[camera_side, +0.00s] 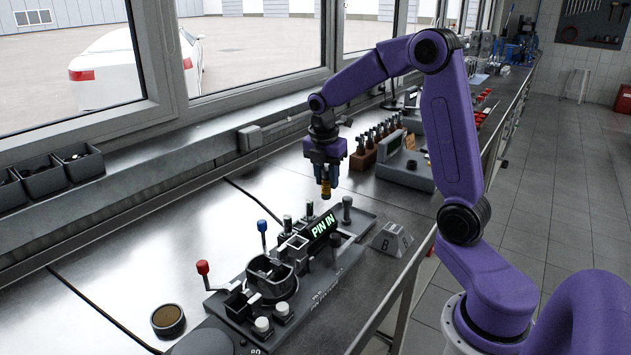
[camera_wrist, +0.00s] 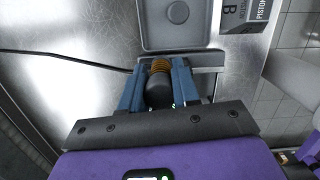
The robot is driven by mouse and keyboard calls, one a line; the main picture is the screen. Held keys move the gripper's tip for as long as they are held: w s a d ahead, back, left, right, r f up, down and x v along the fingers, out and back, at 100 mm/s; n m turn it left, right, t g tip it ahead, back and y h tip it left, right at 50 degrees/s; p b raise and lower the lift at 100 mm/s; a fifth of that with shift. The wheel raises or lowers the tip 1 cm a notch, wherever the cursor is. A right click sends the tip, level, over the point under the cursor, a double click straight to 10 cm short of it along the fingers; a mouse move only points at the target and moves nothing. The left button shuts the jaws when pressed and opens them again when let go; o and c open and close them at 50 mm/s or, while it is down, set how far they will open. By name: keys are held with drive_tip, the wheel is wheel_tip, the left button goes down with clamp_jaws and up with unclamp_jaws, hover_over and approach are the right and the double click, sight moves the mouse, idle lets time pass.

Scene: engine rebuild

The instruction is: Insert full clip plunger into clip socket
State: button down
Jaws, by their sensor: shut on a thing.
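My gripper (camera_side: 326,178) is shut on the clip plunger (camera_side: 326,190), a dark cylinder with a ribbed orange-gold band. It hangs upright in the air above the back end of the fixture, apart from it. In the wrist view, the blue fingers of my gripper (camera_wrist: 159,92) grip the plunger (camera_wrist: 158,90) from both sides, with the orange coils at its far end. The fixture (camera_side: 330,262) is a dark grey plate with several posts and a green "PIN IN" display. I cannot tell which part is the clip socket.
A grey post (camera_side: 347,208) stands at the fixture's back corner. A red-knobbed lever (camera_side: 203,268) and a blue-knobbed lever (camera_side: 262,227) rise from the fixture.

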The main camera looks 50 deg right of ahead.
drive_tip(key=s+a+r, duration=0.2)
drive_tip(key=s, duration=0.2)
drive_tip(key=a+f+n, duration=0.1)
drive_tip(key=a+n, duration=0.5)
drive_tip(key=a, duration=2.7)
drive_tip(key=shift+t, duration=0.4)
drive_tip(key=shift+w+d+f, duration=0.15)
drive_tip(key=shift+w+f, duration=0.05)
drive_tip(key=shift+f, duration=0.95)
drive_tip(key=shift+w+d+f, duration=0.1)
drive_tip(key=shift+w+f, duration=0.1)
drive_tip(key=shift+f, duration=0.95)
drive_tip(key=shift+f, duration=1.4)
drive_tip(key=shift+c, duration=1.7)
unclamp_jaws()
